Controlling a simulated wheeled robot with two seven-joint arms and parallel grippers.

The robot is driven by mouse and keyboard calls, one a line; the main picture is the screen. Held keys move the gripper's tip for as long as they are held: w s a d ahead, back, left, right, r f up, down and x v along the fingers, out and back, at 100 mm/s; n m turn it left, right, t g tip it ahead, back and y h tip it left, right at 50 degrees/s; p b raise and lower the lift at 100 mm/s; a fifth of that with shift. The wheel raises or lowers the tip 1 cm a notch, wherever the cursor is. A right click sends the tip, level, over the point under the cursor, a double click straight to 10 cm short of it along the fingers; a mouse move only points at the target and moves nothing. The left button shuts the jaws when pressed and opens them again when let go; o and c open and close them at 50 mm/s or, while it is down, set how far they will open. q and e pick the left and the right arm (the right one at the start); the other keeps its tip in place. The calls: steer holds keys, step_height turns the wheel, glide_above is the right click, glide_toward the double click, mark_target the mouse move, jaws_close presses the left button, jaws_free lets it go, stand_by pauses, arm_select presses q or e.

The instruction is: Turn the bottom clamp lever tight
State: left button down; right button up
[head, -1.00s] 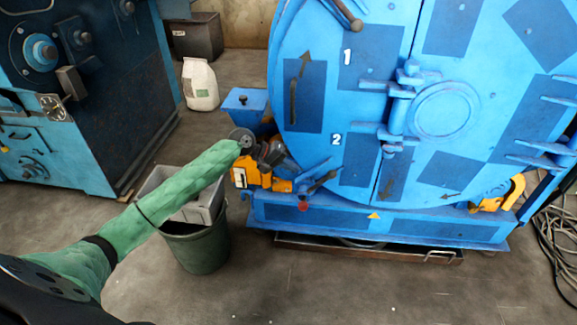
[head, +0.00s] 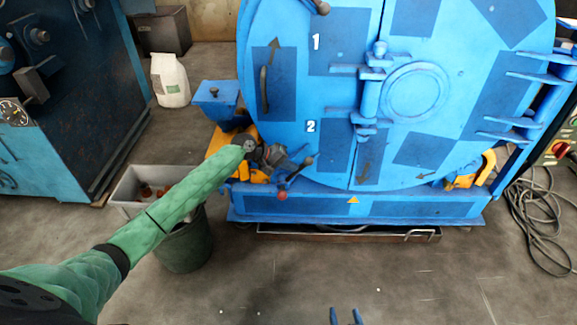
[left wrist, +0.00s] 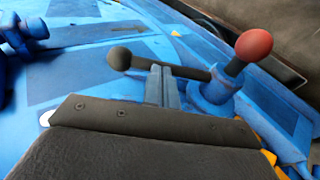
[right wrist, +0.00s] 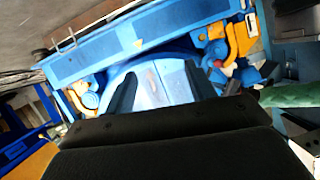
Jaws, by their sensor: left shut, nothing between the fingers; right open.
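The bottom clamp lever (head: 297,171) is a dark bar with a black knob, low on the left edge of the blue drum door. In the left wrist view the lever (left wrist: 185,71) lies across the picture. A red ball knob (left wrist: 253,45) stands at its right end, by a blue pivot. My left gripper (head: 283,164) is at the lever, its fingers partly hidden by the wrist. In the left wrist view its closed fingers (left wrist: 162,86) reach up to the bar; contact is unclear. My right gripper (head: 346,316) is open and empty, low in front of the drum.
An upper lever (head: 322,8) sits at the door's top edge. A green bin (head: 184,250) and a grey crate (head: 122,190) stand left of the drum, under my left arm. Cables (head: 540,225) lie on the floor at the right. The floor in front is clear.

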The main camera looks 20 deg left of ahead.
arm_select(q)
steer(key=shift+w+d+f+p, duration=0.15)
steer(key=shift+d+p, duration=0.2)
steer(key=shift+p, duration=0.25)
steer(key=shift+w+d+f+p, duration=0.1)
steer(key=shift+d+p, duration=0.2)
steer(key=shift+p, duration=0.25)
steer(key=shift+d+f+p, duration=0.2)
steer(key=shift+d+p, duration=0.05)
steer(key=shift+p, duration=0.15)
arm_select(e)
steer(key=s+d+f+g+h, duration=0.1)
steer(key=s+f+g, duration=0.4)
steer(key=s+f, duration=0.5)
steer(key=shift+s+f+g, duration=0.3)
steer(key=shift+f, duration=0.4)
